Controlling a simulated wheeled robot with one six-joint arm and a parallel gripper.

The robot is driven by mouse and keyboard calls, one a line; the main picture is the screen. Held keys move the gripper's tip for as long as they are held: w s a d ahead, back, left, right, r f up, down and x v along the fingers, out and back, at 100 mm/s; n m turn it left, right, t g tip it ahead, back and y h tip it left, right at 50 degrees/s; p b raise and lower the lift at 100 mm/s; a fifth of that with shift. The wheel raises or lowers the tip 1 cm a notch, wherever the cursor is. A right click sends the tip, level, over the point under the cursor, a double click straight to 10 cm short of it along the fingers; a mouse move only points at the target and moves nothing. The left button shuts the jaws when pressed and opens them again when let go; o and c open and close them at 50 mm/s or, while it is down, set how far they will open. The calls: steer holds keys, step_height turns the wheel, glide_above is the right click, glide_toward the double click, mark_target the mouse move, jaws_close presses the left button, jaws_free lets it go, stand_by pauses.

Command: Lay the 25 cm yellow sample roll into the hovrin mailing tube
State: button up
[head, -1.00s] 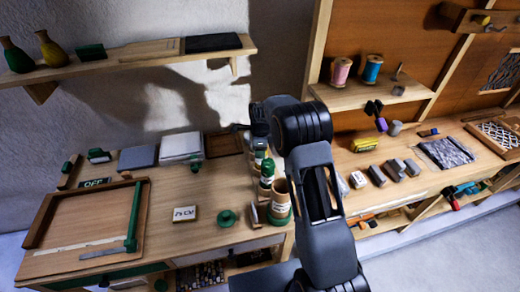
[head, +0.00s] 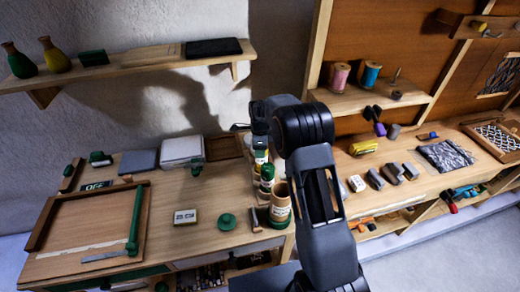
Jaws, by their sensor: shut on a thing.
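My gripper (head: 259,130) is at the left of my bent arm, above the right end of the left bench, and largely hidden. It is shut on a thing. A small yellow and white patch (head: 262,156) just below it looks like part of the yellow sample roll, but most of it is hidden. An open cardboard tube (head: 281,194) with a white label and green base stands upright at the bench's right end. Its label is too small to read, so I cannot tell if it is the hovrin tube. A green-capped container (head: 266,178) stands just behind it.
A yellow bundle (head: 363,147) lies on the right bench near several small blocks and a grey cloth (head: 446,155). A green disc (head: 227,221) and a small white-labelled box (head: 185,217) lie left of the tube. A wooden frame (head: 40,220) lies farther left.

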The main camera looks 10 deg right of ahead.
steer(key=shift+r, duration=0.3)
steer(key=shift+r+p, duration=1.5)
steer(key=shift+r, duration=0.9)
